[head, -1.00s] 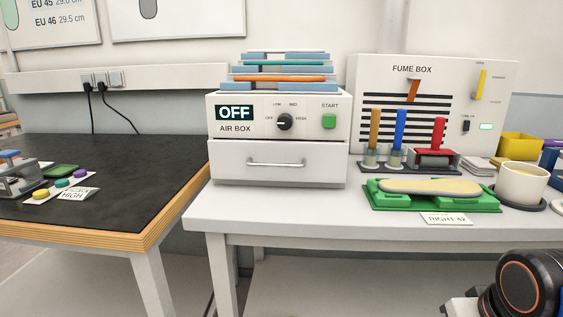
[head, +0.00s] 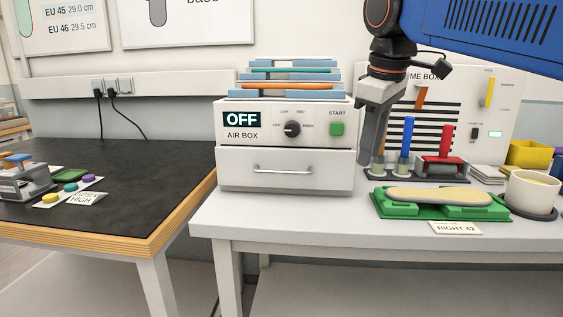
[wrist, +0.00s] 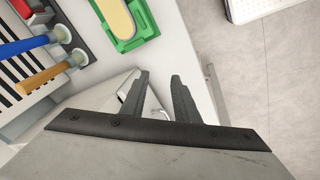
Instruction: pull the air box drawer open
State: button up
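The white air box (head: 232,180) stands on the light bench, its display reading OFF. Its drawer (head: 330,170) is closed, with a horizontal silver handle (head: 283,169) across the front. My gripper (head: 372,165) hangs fingers down just right of the box's front, apart from the handle in the head view. In the wrist view, my gripper's two fingers (wrist: 160,82) are spread with a gap between them. A small piece of the silver handle (wrist: 154,104) shows between and beyond them; most of the drawer is hidden by the gripper body.
Blue and orange trays (head: 290,88) are stacked on the box. To the right stand the fume box (head: 505,110), upright tools (head: 407,140), a green fixture with an insole (head: 440,196) and a white cup (head: 533,190). The bench front below the drawer is clear.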

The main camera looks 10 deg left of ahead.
aim_at(288, 153)
jog(key=w+a+r+n, duration=0.2)
jog(key=a+r+n, duration=0.25)
jog(key=a, duration=0.45)
jog(key=w+a+r+n, duration=0.25)
jog(key=a+r, duration=0.35)
jog(key=a, duration=0.4)
jog(key=s+x, duration=0.2)
jog(key=x, duration=1.4)
jog(key=shift+d+f+g, duration=0.3)
jog(key=shift+f+g, duration=0.1)
jog(key=shift+f, duration=0.3)
jog(key=shift+w, duration=0.1)
jog(key=shift+c, duration=0.7)
grip_shut()
